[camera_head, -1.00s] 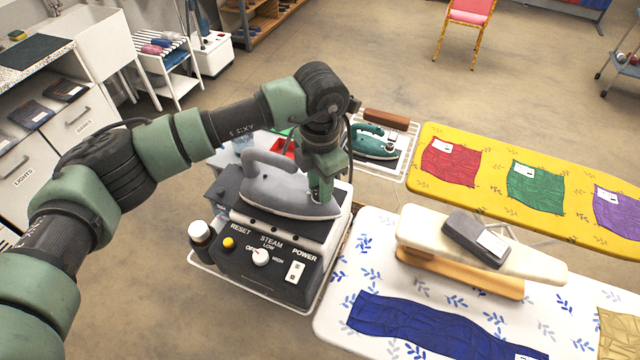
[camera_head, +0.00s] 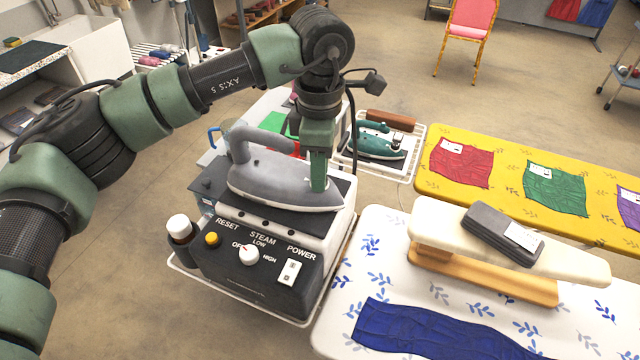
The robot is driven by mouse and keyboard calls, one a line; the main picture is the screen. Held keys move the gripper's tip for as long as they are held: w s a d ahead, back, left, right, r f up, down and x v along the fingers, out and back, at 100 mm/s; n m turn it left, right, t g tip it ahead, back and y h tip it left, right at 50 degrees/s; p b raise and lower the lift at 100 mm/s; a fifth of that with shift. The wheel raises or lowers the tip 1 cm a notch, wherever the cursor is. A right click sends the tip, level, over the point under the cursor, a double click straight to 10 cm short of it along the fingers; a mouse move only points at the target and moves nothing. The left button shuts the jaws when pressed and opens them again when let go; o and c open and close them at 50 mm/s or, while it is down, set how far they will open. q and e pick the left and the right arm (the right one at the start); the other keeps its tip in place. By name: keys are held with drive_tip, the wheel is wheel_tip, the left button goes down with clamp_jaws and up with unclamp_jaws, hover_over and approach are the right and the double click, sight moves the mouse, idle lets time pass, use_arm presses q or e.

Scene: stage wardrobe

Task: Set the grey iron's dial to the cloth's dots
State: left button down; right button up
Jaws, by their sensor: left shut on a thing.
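The grey iron (camera_head: 262,179) rests on the dark top of a steam station, its nose to the right. My left gripper (camera_head: 318,186) reaches down from above onto the iron's front upper part. Its green fingers are shut there, and the iron's dial is hidden behind them, so I cannot read its setting. A blue cloth (camera_head: 430,333) lies on the white leaf-patterned ironing board (camera_head: 385,236), cut off by the bottom edge. No dots on it can be read. My right gripper is not in view.
The steam station (camera_head: 222,262) has a white STEAM knob (camera_head: 248,255), a yellow RESET button and a POWER switch. A teal iron (camera_head: 378,143) sits behind. A sleeve board (camera_head: 435,222) carries a dark grey block (camera_head: 490,228).

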use_arm(q)
drive_tip(key=shift+m+b, duration=1.35)
drive_tip(key=shift+m, duration=0.55)
drive_tip(key=shift+r, duration=0.1)
drive_tip(key=c, duration=1.1)
unclamp_jaws()
drive_tip(key=shift+r, duration=0.35)
wheel_tip(320, 180, up, 7)
drive_tip(key=shift+r+b, duration=0.1)
drive_tip(key=shift+b, duration=0.8)
